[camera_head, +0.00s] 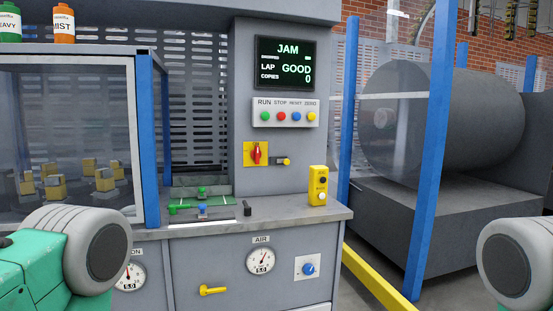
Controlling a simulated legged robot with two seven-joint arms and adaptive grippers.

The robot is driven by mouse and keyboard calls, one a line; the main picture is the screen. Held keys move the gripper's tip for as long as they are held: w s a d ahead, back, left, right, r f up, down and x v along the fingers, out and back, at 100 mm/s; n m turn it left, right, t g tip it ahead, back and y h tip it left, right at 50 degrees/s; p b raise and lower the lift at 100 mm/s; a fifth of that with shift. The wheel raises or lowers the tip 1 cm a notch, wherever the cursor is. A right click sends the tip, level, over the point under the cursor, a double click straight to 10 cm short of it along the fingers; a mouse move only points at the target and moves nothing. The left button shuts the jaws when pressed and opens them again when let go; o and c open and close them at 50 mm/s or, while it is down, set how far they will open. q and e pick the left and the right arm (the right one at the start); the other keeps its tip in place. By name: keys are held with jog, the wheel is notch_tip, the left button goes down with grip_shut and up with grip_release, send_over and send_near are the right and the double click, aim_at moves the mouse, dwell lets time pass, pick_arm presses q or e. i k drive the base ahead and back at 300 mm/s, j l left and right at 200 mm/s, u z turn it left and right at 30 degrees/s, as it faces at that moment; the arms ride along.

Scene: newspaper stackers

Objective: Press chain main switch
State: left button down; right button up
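No label that I can read says "chain main switch". A red rotary switch on a yellow plate (256,153) is mounted on the grey panel below the button row, its handle roughly upright. A small yellow-and-black fitting (282,162) is just right of it. A yellow box with a black button and a white button (318,186) stands on the counter's right end. Parts of my two arms show at the lower left and lower right, apart from all of these. My gripper fingers are out of the picture on both sides.
A screen (286,63) reads JAM, GOOD, copies 0. Below it is a row of coloured buttons (288,116). The counter (270,215) holds a green-handled device (200,205). Gauges, a blue knob (309,269) and a yellow lever (213,290) are below. A blue post (434,150) stands right.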

aim_at(256, 154)
jog(key=i+l+z, duration=0.2)
jog(key=i, duration=0.3)
jog(key=i+z, duration=0.15)
jog(key=i, duration=0.35)
